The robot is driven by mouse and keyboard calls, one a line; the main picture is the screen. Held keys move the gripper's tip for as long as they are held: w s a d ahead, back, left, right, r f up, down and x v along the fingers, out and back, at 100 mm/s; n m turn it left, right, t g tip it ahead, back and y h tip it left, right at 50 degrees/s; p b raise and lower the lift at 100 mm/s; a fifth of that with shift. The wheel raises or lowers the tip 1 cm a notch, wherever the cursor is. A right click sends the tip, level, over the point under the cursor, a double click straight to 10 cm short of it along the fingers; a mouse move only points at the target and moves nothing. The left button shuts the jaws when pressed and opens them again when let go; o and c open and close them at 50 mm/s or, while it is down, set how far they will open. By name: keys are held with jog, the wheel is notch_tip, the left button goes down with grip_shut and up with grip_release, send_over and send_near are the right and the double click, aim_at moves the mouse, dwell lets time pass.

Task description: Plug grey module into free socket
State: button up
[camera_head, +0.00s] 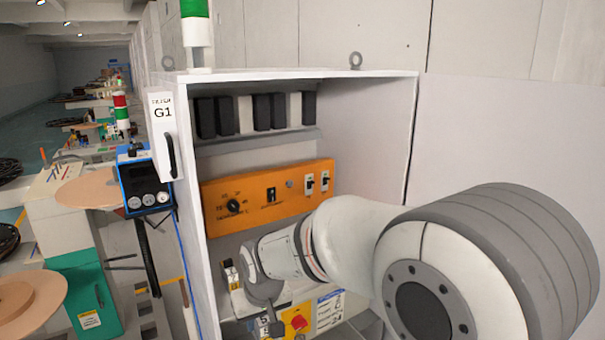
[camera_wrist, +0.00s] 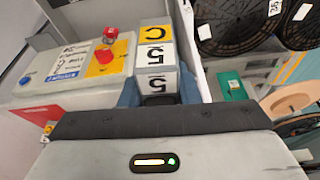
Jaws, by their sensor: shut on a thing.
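My gripper (camera_wrist: 158,92) is shut on a light grey block marked 5, which I take to be the grey module (camera_wrist: 157,82); its lower end is dark between the fingers. In the head view my gripper (camera_head: 268,318) is low at the front of the open cabinet, and its grip is largely hidden. In the wrist view, a white face marked 5 (camera_wrist: 155,53) and a yellow face marked C (camera_wrist: 153,34) line up beyond the held block; I cannot tell whether they touch it. I cannot make out the free socket.
The white cabinet (camera_head: 411,130) holds a row of dark and light modules (camera_head: 263,112) above an orange control panel (camera_head: 262,208). A red knob on a yellow plate (camera_head: 298,319) is right of my gripper. A blue gauge box (camera_head: 145,180) hangs outside left.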

jog(key=w+d+f+m, duration=0.2)
jog(key=d+f, duration=0.8)
jog(key=d, duration=0.1)
jog(key=w+d+f+m+h, duration=0.1)
jog(key=w+d+f+m, duration=0.1)
jog(key=d+f, duration=0.9)
jog(key=shift+d+f+m+h+b, duration=0.2)
jog(key=shift+d+m+h+b, duration=0.1)
jog(key=shift+d+m, duration=0.35)
